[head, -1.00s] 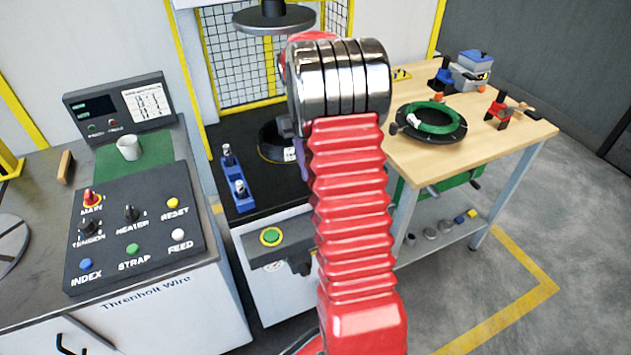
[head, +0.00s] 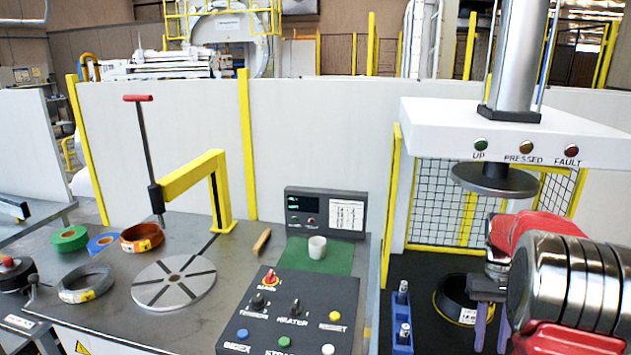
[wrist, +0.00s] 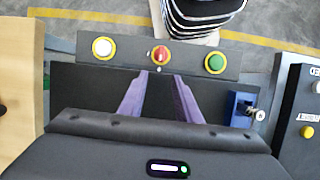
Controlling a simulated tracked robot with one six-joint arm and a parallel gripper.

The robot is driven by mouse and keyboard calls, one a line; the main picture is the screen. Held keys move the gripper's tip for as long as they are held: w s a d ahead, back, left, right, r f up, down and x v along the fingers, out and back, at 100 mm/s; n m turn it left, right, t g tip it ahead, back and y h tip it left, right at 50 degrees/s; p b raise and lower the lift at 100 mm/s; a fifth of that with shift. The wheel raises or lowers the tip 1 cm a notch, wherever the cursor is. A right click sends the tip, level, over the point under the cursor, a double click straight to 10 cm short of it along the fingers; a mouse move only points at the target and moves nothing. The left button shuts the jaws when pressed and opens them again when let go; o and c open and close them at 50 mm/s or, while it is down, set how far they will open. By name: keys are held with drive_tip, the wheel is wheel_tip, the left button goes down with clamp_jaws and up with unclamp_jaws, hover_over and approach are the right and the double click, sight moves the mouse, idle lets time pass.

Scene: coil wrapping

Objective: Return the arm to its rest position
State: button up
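My gripper (head: 490,344) hangs at the lower right of the head view, with two purple fingers pointing down over the black press bed. In the wrist view my gripper (wrist: 160,76) shows its fingers spread apart with nothing between them. My red arm with its ringed metal joint fills the lower right corner of the head view, bent forward and cut off by the frame. A dark coil (head: 447,297) with a white label lies on the press bed, left of the fingers and partly hidden behind them.
The press plate (head: 495,181) hangs above and behind my gripper. A blue holder (head: 402,337) stands left of the coil. The control panel (head: 262,327) and the grey bench (head: 225,262) with several coils lie further left. Red, white and green buttons (wrist: 214,62) show in the wrist view.

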drive_tip(key=shift+s+a+f, duration=0.3)
drive_tip(key=shift+f, duration=0.2)
drive_tip(key=shift+s+a+f, duration=0.25)
drive_tip(key=shift+s+f, duration=0.05)
drive_tip(key=shift+f, duration=0.2)
drive_tip(key=s+a+r+n+t, duration=0.1)
drive_tip(key=s+a+r+t, duration=0.2)
drive_tip(key=a, duration=0.6)
drive_tip(key=s+a+r+n+t, duration=0.1)
drive_tip(key=s+a+r+t, duration=0.2)
drive_tip(key=s+a+r, duration=0.3)
drive_tip(key=s+a+r+n+t+h, duration=0.1)
drive_tip(key=s+a+r+t, duration=0.2)
drive_tip(key=a, duration=1)
drive_tip(key=s+r, duration=0.2)
drive_tip(key=s, duration=0.2)
drive_tip(key=shift+s+r+n, duration=0.15)
drive_tip(key=shift+s+n, duration=0.1)
drive_tip(key=shift+n, duration=0.05)
drive_tip(key=shift+d, duration=0.1)
